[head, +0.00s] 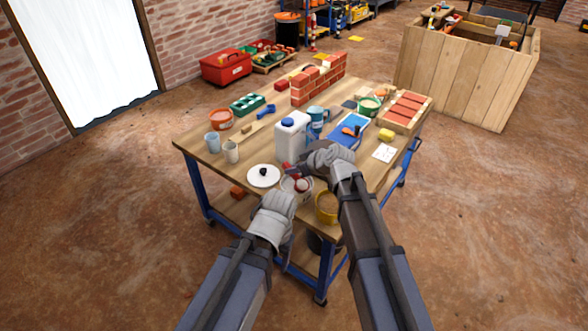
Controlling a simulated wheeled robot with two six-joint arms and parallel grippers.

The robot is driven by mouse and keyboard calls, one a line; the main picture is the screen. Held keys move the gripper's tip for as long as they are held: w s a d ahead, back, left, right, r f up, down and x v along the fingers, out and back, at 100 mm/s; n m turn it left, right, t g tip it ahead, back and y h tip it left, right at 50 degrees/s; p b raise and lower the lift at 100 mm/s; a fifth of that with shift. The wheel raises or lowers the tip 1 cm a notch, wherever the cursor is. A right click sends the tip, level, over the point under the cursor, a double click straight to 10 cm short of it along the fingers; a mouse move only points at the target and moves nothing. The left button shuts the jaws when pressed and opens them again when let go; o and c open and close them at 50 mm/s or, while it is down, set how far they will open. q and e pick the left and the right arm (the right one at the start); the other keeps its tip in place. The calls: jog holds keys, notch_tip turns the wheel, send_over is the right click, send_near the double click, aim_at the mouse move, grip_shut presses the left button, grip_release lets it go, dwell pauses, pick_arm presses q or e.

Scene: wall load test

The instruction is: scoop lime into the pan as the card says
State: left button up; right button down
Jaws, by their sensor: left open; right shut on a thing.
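A pale tub (290,187) stands open near the table's front edge, with something red at its mouth; its contents are too small to tell. A round white lid (263,176) with a black knob lies left of it. My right gripper (294,171) is shut just above the tub on what seems to be a scoop, mostly hidden. My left gripper (287,199) is open and empty, low at the tub's near side. A yellowish bucket (327,208) stands right of the tub. A white card (384,153) lies at the right; its writing is unreadable. I cannot pick out the pan for certain.
A white jug with a blue cap (291,137) and a blue mug (317,122) stand behind the tub. Cups (231,152), an orange bucket (221,120), a blue tray (347,132), a yellow sponge (386,135) and a brick wall (318,80) occupy the table (196,150).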

pick_arm(q)
jog(key=shift+r, duration=0.1)
pick_arm(e)
notch_tip(320, 180, up, 5)
jog(key=p, duration=0.5)
jog(key=shift+r, duration=0.15)
pick_arm(q)
notch_tip(320, 180, up, 5)
